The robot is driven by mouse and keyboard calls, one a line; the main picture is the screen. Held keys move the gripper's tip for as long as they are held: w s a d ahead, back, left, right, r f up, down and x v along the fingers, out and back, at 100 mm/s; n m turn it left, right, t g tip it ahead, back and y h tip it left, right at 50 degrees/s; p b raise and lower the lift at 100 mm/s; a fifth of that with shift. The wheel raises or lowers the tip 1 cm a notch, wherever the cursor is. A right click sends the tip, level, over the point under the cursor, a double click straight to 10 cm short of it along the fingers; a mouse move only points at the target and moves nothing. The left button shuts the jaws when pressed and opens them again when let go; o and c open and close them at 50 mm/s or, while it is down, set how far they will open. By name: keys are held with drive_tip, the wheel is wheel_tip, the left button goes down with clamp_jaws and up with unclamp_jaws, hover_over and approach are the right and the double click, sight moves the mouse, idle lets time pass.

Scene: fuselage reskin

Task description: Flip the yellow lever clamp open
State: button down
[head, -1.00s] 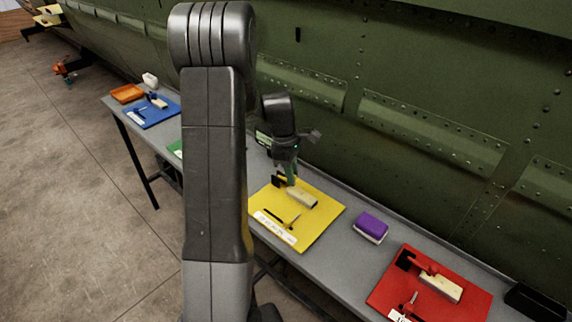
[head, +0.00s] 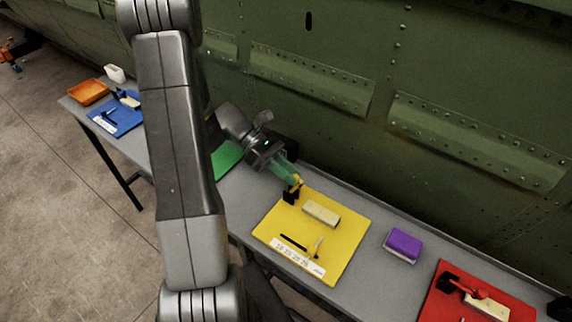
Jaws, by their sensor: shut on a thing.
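The yellow board (head: 340,255) lies on the grey bench in the head view. The clamp's black base (head: 291,197) is at the board's back left corner, with a small yellow lever part (head: 297,183) standing up from it. My gripper (head: 293,181) comes in tilted from the upper left and is shut on the yellow lever. The fingers hide part of the lever, so its exact angle is hard to tell. A cream block (head: 321,213) lies beside the clamp, and a black bar (head: 293,242) lies nearer the label strip.
A purple and white block (head: 403,245) sits right of the yellow board. A red board (head: 450,305) with its own clamp is further right. Green (head: 227,158) and blue (head: 117,119) boards lie to the left. The green fuselage wall (head: 330,130) rises close behind the bench.

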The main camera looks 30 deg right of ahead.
drive_tip(key=shift+w+a+f+g+h, duration=0.15)
drive_tip(key=shift+w+a+g+h, duration=0.2)
drive_tip(key=shift+g, duration=0.3)
drive_tip(key=shift+w+f+g+h, duration=0.15)
drive_tip(key=shift+w+g+h, duration=0.05)
drive_tip(key=shift+w+g, duration=0.35)
drive_tip(key=shift+w+a+f+g+h, duration=0.15)
drive_tip(key=shift+w+a+g+h, duration=0.15)
drive_tip(key=shift+g, duration=0.4)
drive_tip(key=shift+d, duration=0.1)
drive_tip(key=c, duration=1.3)
unclamp_jaws()
drive_tip(key=shift+o, duration=0.2)
drive_tip(key=shift+w, duration=0.1)
drive_tip(key=p+v, duration=0.4)
drive_tip(key=v, duration=0.9)
drive_tip(key=shift+w, duration=0.3)
